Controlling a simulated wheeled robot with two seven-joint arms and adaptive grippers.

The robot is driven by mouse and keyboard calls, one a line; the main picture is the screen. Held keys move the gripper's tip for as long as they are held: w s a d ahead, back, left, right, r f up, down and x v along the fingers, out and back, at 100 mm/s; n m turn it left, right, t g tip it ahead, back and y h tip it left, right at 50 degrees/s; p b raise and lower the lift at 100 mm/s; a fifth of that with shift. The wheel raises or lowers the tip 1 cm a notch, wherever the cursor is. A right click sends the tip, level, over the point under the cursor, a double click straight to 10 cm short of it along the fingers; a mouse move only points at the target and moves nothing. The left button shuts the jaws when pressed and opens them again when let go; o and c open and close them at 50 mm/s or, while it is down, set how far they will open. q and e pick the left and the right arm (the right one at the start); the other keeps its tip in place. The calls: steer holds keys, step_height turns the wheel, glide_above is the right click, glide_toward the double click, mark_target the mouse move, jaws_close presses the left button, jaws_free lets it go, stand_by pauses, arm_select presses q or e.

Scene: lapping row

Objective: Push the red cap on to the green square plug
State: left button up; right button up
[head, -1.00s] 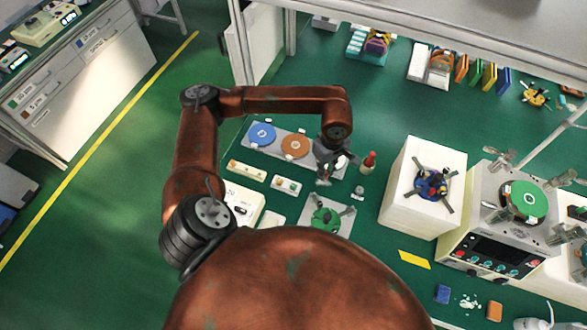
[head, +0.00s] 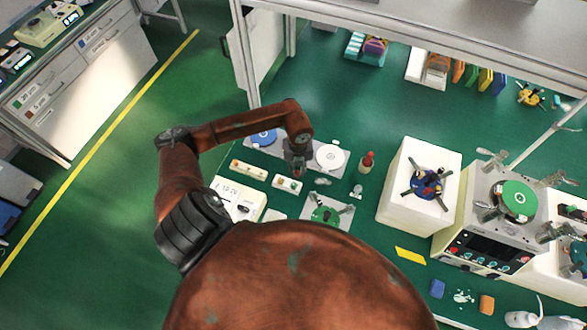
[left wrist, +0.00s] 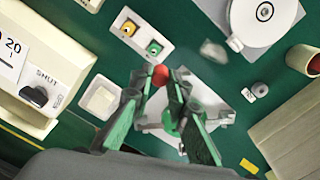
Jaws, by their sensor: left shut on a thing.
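My left gripper (head: 297,174) is above the bench near a small white block (head: 286,184) in the head view. In the left wrist view its fingers (left wrist: 162,77) are shut on the small red cap (left wrist: 160,74), held at the fingertips. The same block in the left wrist view (left wrist: 129,42) carries a green square plug (left wrist: 154,47) and a yellow plug (left wrist: 129,28). The cap appears just below the green plug in that picture and not over it; its height above the block is unclear. My right gripper is not in view.
A plate with a white disc (head: 330,156) and a blue disc (head: 263,136) lies behind the gripper. A green fixture (head: 325,214) sits in front. A white box with a switch (left wrist: 38,95) stands left.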

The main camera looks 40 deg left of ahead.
arm_select(q)
steer(key=n, duration=0.1)
steer(key=a+n, duration=0.1)
steer(key=shift+s+a+f+n, duration=0.1)
steer(key=shift+s+f+n, duration=0.2)
steer(key=shift+s+f, duration=0.1)
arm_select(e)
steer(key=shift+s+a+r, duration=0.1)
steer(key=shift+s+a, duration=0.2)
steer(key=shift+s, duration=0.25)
